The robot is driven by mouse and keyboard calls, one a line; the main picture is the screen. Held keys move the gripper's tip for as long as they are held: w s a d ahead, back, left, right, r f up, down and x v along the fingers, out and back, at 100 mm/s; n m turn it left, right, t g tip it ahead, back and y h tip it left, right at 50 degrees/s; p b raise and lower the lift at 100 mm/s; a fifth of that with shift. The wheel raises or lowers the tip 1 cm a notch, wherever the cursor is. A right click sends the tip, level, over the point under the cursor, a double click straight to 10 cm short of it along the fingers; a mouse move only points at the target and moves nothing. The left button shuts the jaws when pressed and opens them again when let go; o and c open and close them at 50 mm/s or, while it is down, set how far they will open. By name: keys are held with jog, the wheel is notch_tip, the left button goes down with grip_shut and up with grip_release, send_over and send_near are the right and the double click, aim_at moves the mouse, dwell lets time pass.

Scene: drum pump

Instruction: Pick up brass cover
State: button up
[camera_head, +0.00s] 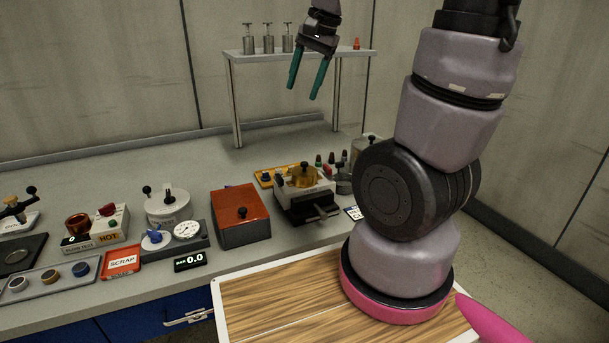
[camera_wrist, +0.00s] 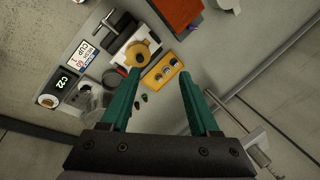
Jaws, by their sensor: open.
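The brass cover (camera_head: 304,178) appears to be the round gold piece with a dark knob on top. It sits on a pale block in a black vise-like fixture (camera_head: 309,207) on the bench. In the wrist view the brass cover (camera_wrist: 137,54) shows at upper middle, just beyond the left fingertip. My gripper (camera_head: 303,92) is open and empty, with teal fingers pointing down, well above the bench and the cover. In the wrist view my gripper (camera_wrist: 158,73) has its fingers wide apart with nothing between them.
A yellow tray (camera_wrist: 160,72) with small parts lies beside the fixture. A red-orange box (camera_head: 240,218) stands left of it. A raised shelf (camera_head: 300,55) with metal canisters stands behind, near my gripper. Dials, a SCRAP tray (camera_head: 121,262) and a hot unit (camera_head: 97,228) fill the left bench.

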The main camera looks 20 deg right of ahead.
aim_at(304, 162)
jog(key=w+d+f+m+g, duration=0.1)
jog(key=w+f, duration=0.1)
jog(key=f, duration=0.5)
jog(key=w+d+f+m+g+h, duration=0.1)
jog(key=w+f, duration=0.2)
jog(key=f, duration=0.5)
jog(key=w+d+f+m+g+h, duration=0.1)
jog(key=w+f+m, duration=0.1)
jog(key=f, duration=0.6)
jog(key=shift+w+f, duration=0.15)
jog(key=shift+f, duration=0.05)
grip_shut()
dwell(0.4)
